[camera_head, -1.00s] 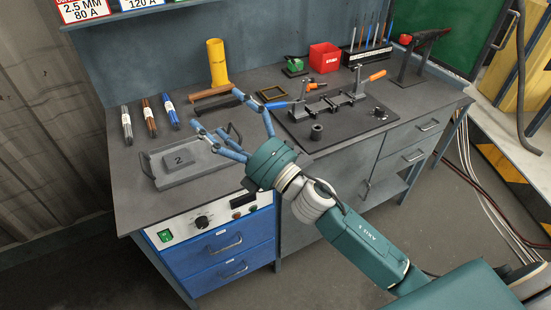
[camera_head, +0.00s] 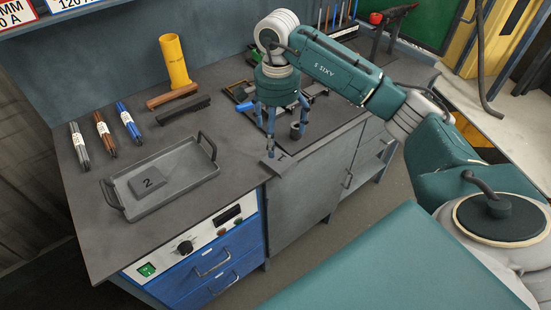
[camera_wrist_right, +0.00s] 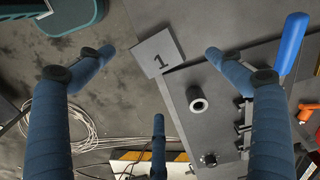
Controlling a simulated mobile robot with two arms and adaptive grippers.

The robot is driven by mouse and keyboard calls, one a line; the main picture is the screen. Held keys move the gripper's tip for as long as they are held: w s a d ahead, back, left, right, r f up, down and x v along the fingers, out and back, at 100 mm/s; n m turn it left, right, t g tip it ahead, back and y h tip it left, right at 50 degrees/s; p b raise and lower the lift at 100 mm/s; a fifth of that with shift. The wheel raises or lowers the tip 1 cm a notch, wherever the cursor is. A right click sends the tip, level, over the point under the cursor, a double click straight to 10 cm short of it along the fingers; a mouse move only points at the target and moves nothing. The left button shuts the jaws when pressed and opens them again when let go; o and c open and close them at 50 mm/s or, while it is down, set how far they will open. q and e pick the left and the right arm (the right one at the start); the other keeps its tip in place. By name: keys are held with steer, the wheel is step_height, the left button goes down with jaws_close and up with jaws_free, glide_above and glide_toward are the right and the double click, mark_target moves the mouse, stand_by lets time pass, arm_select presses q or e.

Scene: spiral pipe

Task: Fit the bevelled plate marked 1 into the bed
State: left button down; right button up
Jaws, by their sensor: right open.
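The grey plate marked 1 (camera_head: 274,166) lies at the bench's front edge, partly over it. In the wrist view plate 1 (camera_wrist_right: 151,57) sits between the fingertips, with floor beyond its left side. My right gripper (camera_head: 274,130) points down above it, fingers spread and empty; its fingers also frame the wrist view (camera_wrist_right: 159,85). I cannot see contact with the plate. The plate marked 2 (camera_head: 146,181) lies in a grey handled tray (camera_head: 190,180) to the left. I cannot tell which part is the bed. My left gripper is not in view.
A dark collar (camera_head: 295,131) stands close right of the gripper; it shows in the wrist view (camera_wrist_right: 196,98). The clamp fixture behind is partly hidden by my arm. A yellow cylinder (camera_head: 174,60), a dark bar (camera_head: 183,110) and several rods (camera_head: 104,134) stand or lie farther left.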

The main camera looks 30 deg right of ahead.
mark_target(278, 160)
step_height(278, 160, down, 4)
steer(key=shift+r+p, duration=0.2)
steer(key=shift+p, duration=0.1)
steer(key=shift+s+f+p, duration=0.1)
steer(key=shift+f+p, duration=0.35)
steer(key=shift+f, duration=0.15)
steer(key=f, duration=0.1)
steer(key=f+p, duration=0.1)
steer(key=f, duration=0.1)
steer(key=shift+s+f, duration=0.2)
steer(key=shift+f, duration=0.45)
steer(key=shift+w+r, duration=0.1)
steer(key=c, duration=2.2)
steer(key=shift+o, duration=0.2)
